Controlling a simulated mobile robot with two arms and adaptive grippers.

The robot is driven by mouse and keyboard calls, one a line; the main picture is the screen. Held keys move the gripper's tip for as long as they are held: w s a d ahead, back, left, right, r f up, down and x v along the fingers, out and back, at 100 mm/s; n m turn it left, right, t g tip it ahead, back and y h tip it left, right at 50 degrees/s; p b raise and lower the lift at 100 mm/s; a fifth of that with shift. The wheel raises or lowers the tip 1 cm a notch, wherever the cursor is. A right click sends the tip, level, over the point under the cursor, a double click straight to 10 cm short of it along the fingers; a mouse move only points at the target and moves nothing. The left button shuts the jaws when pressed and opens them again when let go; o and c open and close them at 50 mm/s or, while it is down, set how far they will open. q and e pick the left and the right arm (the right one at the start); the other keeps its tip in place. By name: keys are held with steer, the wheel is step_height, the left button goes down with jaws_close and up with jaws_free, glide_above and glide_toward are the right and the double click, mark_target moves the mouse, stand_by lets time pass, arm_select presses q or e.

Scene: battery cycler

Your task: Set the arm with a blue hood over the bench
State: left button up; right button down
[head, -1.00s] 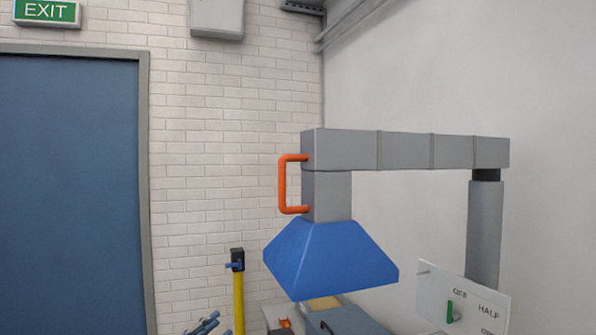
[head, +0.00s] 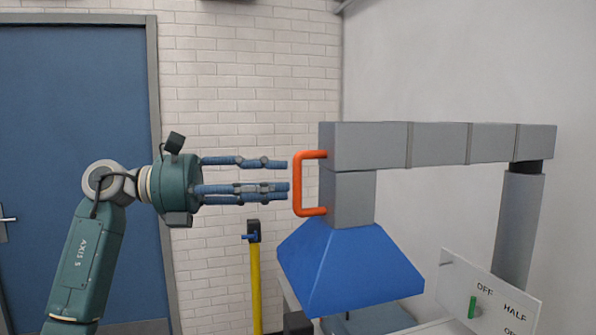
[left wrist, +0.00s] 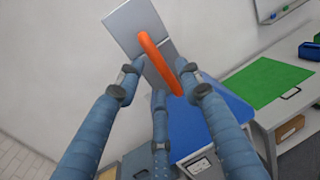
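The grey extraction arm (head: 438,144) runs across the right half of the head view, with a blue hood (head: 350,268) hanging from its left end. An orange handle (head: 298,184) is fixed on the left face of that end. My left gripper (head: 287,176) is open just left of the handle, its fingers pointing at it and spread above and below. In the left wrist view the orange handle (left wrist: 160,64) shows between and beyond the open fingers. Whether a finger touches it I cannot tell. The bench (head: 368,320) is partly hidden below the hood. My right gripper is not in view.
A white panel (head: 488,295) marked OFF and HALF with a green lever stands at the lower right. A yellow pipe (head: 256,288) with a blue-handled valve runs up the wall. A green mat (left wrist: 268,80) lies on a worktop in the left wrist view. A blue door (head: 70,150) stands behind my left arm.

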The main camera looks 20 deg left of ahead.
mark_target(297, 213)
arm_select(q)
steer(key=shift+p+x, duration=0.7)
steer(key=shift+x, duration=1.5)
steer(key=shift+c, duration=0.5)
jaws_close()
